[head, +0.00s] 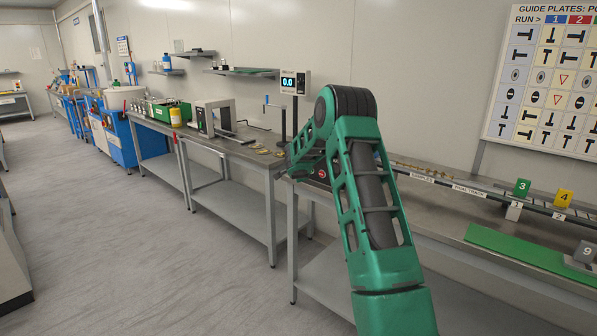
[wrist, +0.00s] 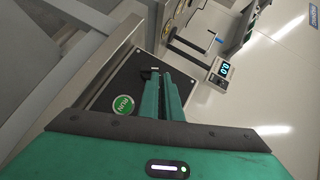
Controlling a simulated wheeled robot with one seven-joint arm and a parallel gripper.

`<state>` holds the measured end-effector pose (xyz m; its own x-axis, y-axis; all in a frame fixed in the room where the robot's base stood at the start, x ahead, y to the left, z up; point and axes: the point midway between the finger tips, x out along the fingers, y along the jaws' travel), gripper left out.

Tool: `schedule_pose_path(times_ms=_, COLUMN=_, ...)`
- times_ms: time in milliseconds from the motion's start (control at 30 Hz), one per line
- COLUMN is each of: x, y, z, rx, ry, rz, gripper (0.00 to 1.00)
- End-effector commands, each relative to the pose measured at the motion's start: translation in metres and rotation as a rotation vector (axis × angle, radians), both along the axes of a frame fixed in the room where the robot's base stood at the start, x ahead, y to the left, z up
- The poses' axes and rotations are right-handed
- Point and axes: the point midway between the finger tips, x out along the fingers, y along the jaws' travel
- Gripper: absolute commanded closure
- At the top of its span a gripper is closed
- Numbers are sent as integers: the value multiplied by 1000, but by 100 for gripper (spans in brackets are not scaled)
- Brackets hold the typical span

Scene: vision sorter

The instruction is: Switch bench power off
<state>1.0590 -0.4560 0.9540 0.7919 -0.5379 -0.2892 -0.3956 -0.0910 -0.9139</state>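A black control panel (wrist: 126,84) with a round green RUN button (wrist: 124,105) lies below my gripper in the wrist view. A small dark switch-like piece with a light mark (wrist: 151,72) sits on the panel near my fingertips. I cannot tell whether it is up or down, or whether a finger touches it. My gripper (wrist: 168,76) has its two green fingers side by side, with nothing seen between them. In the head view, my arm hides most of the panel. A red round button (head: 321,174) shows beside the arm.
The left bench (head: 228,148) holds several devices. A rail with numbered blocks (head: 521,187) runs along the right bench. Floor at left is clear.

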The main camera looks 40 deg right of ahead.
Motion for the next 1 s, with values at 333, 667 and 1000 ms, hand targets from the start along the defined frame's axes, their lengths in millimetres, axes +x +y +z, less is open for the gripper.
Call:
schedule_pose_path(times_ms=333, x=-37, y=12, z=31, rx=-6, ry=0, rz=4, gripper=100)
schedule_pose_path(times_ms=667, x=-82, y=42, z=50, rx=-5, ry=2, rz=0, gripper=100)
schedule_pose_path(times_ms=1000, x=-97, y=48, z=55, rx=-5, ry=3, rz=-4, gripper=100)
